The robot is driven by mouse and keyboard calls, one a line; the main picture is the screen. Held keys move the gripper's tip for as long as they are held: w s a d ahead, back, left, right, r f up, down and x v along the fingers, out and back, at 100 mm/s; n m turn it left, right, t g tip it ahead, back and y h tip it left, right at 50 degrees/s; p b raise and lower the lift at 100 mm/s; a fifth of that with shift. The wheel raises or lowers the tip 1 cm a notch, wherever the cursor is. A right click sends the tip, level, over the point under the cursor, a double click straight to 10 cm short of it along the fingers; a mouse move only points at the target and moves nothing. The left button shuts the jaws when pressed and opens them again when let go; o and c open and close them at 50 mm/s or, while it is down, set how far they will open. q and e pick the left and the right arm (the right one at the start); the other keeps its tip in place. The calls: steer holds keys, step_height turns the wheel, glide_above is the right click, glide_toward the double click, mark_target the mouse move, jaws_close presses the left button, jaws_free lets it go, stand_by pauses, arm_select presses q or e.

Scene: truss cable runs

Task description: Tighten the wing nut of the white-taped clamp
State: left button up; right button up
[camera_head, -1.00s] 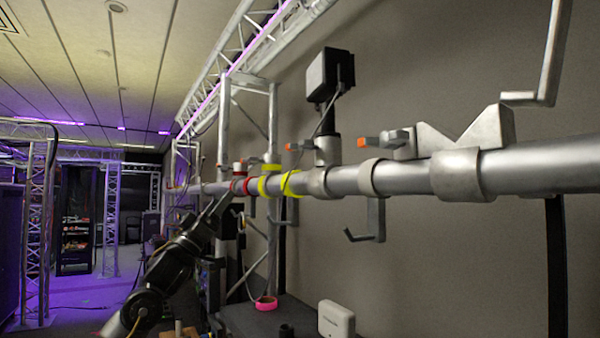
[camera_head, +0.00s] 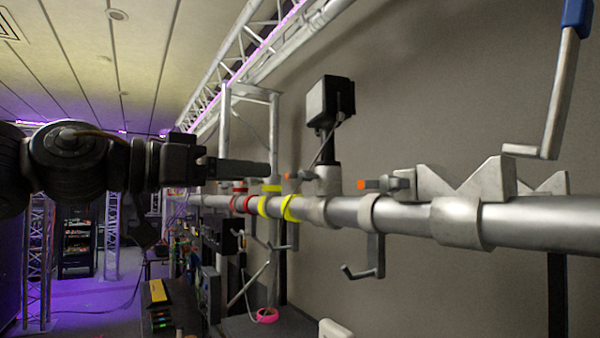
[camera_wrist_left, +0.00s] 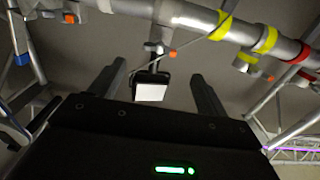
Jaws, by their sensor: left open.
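My left gripper (camera_head: 262,170) comes in from the left, level, just above and in front of the pipe (camera_head: 410,215). In the left wrist view my left gripper (camera_wrist_left: 158,70) has its two fingers wide apart with nothing between them. Grey clamps sit along the pipe; one (camera_head: 370,212) has an orange-ended wing nut (camera_head: 364,184), and another orange nut (camera_head: 290,176) is beside the lamp clamp (camera_head: 328,182). Yellow-taped bands (camera_head: 291,207) and a red-taped band (camera_head: 238,204) are farther along. I cannot make out white tape on any clamp. My right gripper is not in view.
A black lamp (camera_head: 330,101) stands up from the pipe. A hook (camera_head: 365,270) hangs below it. A crank handle (camera_head: 560,95) is at upper right. A pink ring (camera_head: 267,315) lies on the dark surface below. The wall is close behind the pipe.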

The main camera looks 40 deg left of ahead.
mark_target(294, 173)
arm_select(q)
steer(key=p+x, duration=0.5)
steer(key=x, duration=0.4)
steer(key=shift+r, duration=0.1)
steer(key=shift+p+x, duration=0.35)
steer(key=shift+x, duration=0.55)
steer(key=shift+c, duration=0.5)
